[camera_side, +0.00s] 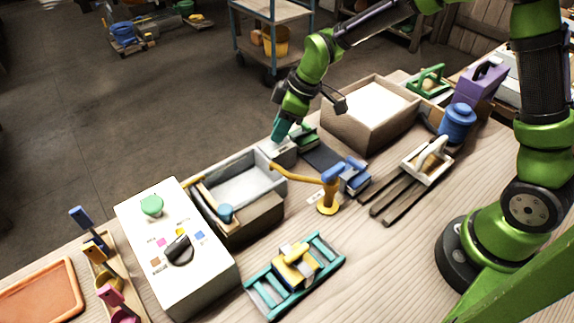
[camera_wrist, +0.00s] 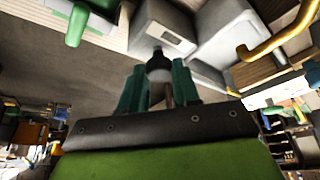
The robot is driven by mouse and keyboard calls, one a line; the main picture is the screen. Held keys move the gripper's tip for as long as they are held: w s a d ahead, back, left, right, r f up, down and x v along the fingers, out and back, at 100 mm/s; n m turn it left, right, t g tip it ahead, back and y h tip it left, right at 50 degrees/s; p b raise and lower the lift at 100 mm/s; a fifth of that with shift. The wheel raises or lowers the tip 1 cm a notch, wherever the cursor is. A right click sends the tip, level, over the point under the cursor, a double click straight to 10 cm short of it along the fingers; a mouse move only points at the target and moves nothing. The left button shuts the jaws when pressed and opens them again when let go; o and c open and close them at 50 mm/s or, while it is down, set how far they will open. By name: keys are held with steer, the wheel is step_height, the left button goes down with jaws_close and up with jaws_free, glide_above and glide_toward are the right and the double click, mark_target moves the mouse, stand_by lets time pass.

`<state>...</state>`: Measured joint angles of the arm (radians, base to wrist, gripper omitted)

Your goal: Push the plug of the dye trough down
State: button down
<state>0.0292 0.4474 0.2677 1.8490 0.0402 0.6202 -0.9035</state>
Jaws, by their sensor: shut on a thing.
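The dye trough (camera_side: 245,186) is a grey open basin in the middle of the bench in the side view. A blue round knob (camera_side: 226,212) sits at its near left end beside a wooden bar; I cannot tell whether it is the plug. My gripper (camera_side: 278,134) is beyond the trough's far right end, above a pale block (camera_side: 284,152). In the wrist view its teal fingers (camera_wrist: 160,88) are shut on a dark rounded thing (camera_wrist: 159,66) with a pale lower part. In the side view the fingers hide this thing.
A yellow tap (camera_side: 304,176) with a blue handle reaches over the trough's right side. A white control box (camera_side: 172,240) stands left of the trough, a sand-filled box (camera_side: 372,112) to the right. A teal rack (camera_side: 318,268) lies in front.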

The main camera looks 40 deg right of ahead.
steer(key=c, duration=0.8)
jaws_free()
steer(key=shift+f, duration=0.2)
steer(key=shift+c, duration=0.2)
steer(key=v, duration=1.7)
steer(key=s+d+m+t, duration=0.2)
steer(key=s+m, duration=0.4)
steer(key=s, duration=0.2)
steer(key=s+d+m+t+h, duration=0.1)
steer(key=s+d+m+t, duration=0.1)
steer(key=s+m, duration=0.5)
steer(key=shift+s+d+r, duration=0.15)
steer(key=shift+s+d, duration=0.45)
steer(key=shift+s, duration=0.6)
